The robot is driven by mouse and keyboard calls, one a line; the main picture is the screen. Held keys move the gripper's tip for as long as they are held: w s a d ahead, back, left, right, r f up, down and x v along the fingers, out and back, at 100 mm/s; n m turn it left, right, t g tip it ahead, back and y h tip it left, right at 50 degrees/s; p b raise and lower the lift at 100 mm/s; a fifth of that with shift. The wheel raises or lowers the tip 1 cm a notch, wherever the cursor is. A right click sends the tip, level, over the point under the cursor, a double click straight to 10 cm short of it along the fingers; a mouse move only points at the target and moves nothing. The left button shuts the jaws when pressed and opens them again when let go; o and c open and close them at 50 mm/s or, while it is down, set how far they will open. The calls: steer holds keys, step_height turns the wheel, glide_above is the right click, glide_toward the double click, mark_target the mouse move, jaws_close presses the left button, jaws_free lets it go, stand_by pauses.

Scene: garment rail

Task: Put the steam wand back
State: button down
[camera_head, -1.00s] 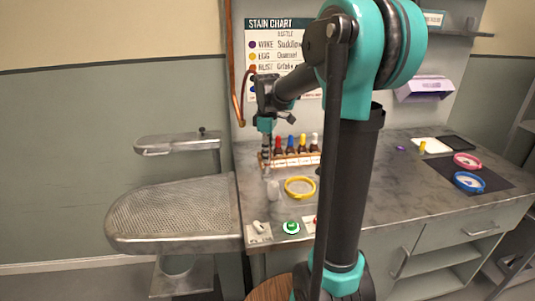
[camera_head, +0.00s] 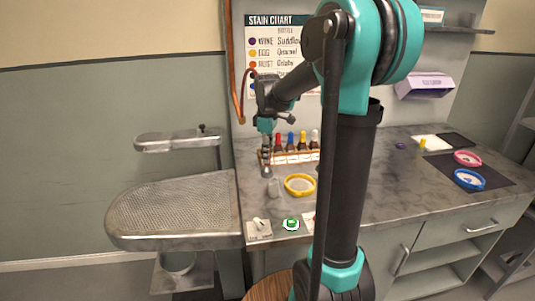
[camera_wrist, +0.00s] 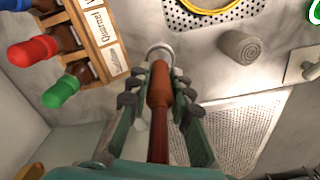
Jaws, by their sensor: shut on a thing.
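The steam wand shows in the wrist view as a brown-orange grip (camera_wrist: 160,85) with a round pale metal end (camera_wrist: 160,50) pointing away from the camera. My gripper (camera_wrist: 160,92) is shut around this grip, one finger on each side. In the head view my gripper (camera_head: 267,143) is over the back left of the counter, beside the bottle rack, with the wand's grey end (camera_head: 267,171) below it. An orange-brown hose (camera_head: 232,70) runs down the wall behind. I cannot tell whether the wand's end touches anything, and no wand holder is clearly visible.
The bottle rack (camera_head: 291,157) with coloured droppers stands close to the wand. A grey cylinder (camera_head: 274,188) and a yellow hoop (camera_head: 300,185) are in front. A switch (camera_head: 259,228) and green button (camera_head: 291,224) sit at the counter's front edge. A perforated board (camera_head: 175,210) extends left.

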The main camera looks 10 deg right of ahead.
steer(key=c, duration=1)
jaws_free()
steer(key=shift+r, duration=0.1)
steer(key=shift+r, duration=3.65)
steer(key=shift+s, duration=0.15)
